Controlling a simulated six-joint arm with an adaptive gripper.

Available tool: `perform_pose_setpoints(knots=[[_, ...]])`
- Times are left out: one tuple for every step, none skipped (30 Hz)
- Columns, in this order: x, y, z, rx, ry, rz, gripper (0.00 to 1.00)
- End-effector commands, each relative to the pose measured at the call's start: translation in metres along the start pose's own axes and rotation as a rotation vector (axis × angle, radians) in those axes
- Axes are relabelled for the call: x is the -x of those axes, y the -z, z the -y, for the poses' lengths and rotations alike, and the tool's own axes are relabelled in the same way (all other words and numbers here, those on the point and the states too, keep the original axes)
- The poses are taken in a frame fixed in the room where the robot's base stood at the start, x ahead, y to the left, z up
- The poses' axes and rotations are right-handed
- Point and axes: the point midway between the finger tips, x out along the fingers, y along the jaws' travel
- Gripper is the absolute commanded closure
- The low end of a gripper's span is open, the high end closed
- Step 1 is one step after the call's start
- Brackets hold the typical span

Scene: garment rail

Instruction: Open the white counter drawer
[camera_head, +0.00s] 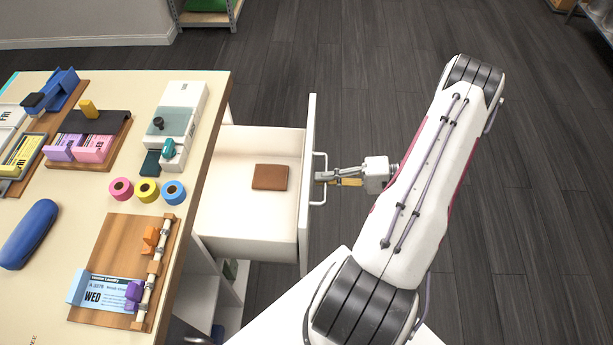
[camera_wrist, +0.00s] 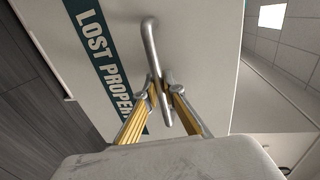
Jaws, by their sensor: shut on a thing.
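The white counter drawer (camera_head: 253,222) is pulled well out from the counter's right side in the head view. A brown wallet-like item (camera_head: 270,177) lies inside it. My gripper (camera_head: 328,177) is at the drawer's front, shut on the metal bar handle (camera_head: 318,196). In the wrist view my gripper (camera_wrist: 166,92) has its fingers on both sides of the handle (camera_wrist: 151,45). The drawer front (camera_wrist: 200,45) bears a dark green label reading "LOST PROPER", its end hidden behind the fingers.
The counter top (camera_head: 205,95) holds tape rolls (camera_head: 147,191), a wooden board (camera_head: 112,240) with a ticket, a blue case (camera_head: 29,233) and a white device (camera_head: 183,110). A white surface (camera_head: 285,312) lies in front below the drawer.

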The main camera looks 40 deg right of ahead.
Motion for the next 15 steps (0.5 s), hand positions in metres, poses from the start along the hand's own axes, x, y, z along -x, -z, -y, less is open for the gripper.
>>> perform_pose_setpoints(knots=[[0.006, 0.001, -0.002, 0.001, 0.000, -0.003, 1.00], [0.009, 0.001, -0.002, 0.001, 0.000, -0.003, 1.00], [0.013, 0.001, -0.003, 0.001, 0.000, -0.003, 1.00], [0.015, 0.001, -0.003, 0.001, 0.000, -0.003, 1.00], [0.017, 0.001, -0.004, 0.001, 0.001, -0.002, 1.00], [0.019, 0.000, -0.004, 0.000, 0.001, -0.001, 1.00], [0.020, 0.000, -0.004, 0.000, 0.001, -0.001, 1.00], [0.021, 0.000, -0.004, 0.000, 0.001, -0.001, 1.00], [0.021, 0.000, -0.004, 0.000, 0.001, -0.001, 1.00], [0.022, 0.000, -0.004, 0.000, 0.001, -0.001, 1.00], [0.022, 0.000, -0.004, 0.000, 0.001, -0.001, 1.00], [0.022, 0.000, -0.004, 0.000, 0.001, -0.001, 1.00], [0.022, 0.000, -0.004, 0.000, 0.001, -0.001, 1.00], [0.022, 0.000, -0.004, 0.000, 0.001, -0.001, 1.00], [0.022, 0.000, -0.004, 0.000, 0.001, -0.001, 1.00]])
